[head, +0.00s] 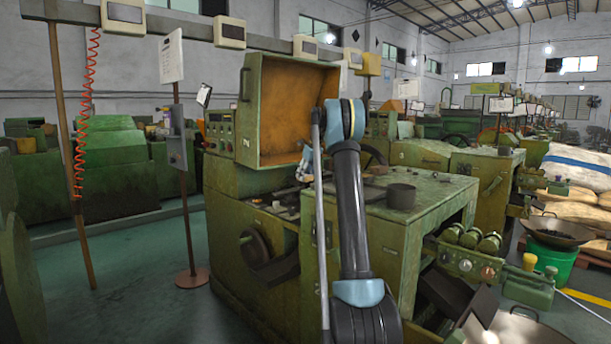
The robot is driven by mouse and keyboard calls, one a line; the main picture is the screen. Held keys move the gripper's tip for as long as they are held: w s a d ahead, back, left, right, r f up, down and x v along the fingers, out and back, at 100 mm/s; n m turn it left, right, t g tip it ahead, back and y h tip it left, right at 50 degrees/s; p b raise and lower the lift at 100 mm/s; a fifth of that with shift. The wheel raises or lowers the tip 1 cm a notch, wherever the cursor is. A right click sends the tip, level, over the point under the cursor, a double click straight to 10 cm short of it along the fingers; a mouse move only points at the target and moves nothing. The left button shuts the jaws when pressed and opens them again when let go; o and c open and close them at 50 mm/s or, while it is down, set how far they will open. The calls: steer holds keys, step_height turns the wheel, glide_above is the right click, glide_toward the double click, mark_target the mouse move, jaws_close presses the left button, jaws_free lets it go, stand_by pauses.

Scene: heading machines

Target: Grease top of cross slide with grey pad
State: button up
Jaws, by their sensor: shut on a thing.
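My gripper (304,172) is at the open green heading machine, just left of my arm's blue elbow and below the raised hood. It is small in the view and partly covered by my arm. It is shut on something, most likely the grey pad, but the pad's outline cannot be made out. The cross slide cannot be told apart with certainty among the dark parts in the machine's open bed (284,208), below and left of my gripper. Whether the held thing touches a surface there cannot be told.
The raised green hood (285,110) stands behind my gripper. A post stand (186,180) is to the left. Green floor (140,265) is clear at left.

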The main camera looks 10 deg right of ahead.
steer(key=shift+f, duration=2.25)
steer(key=shift+f, duration=0.95)
steer(key=shift+s, duration=0.15)
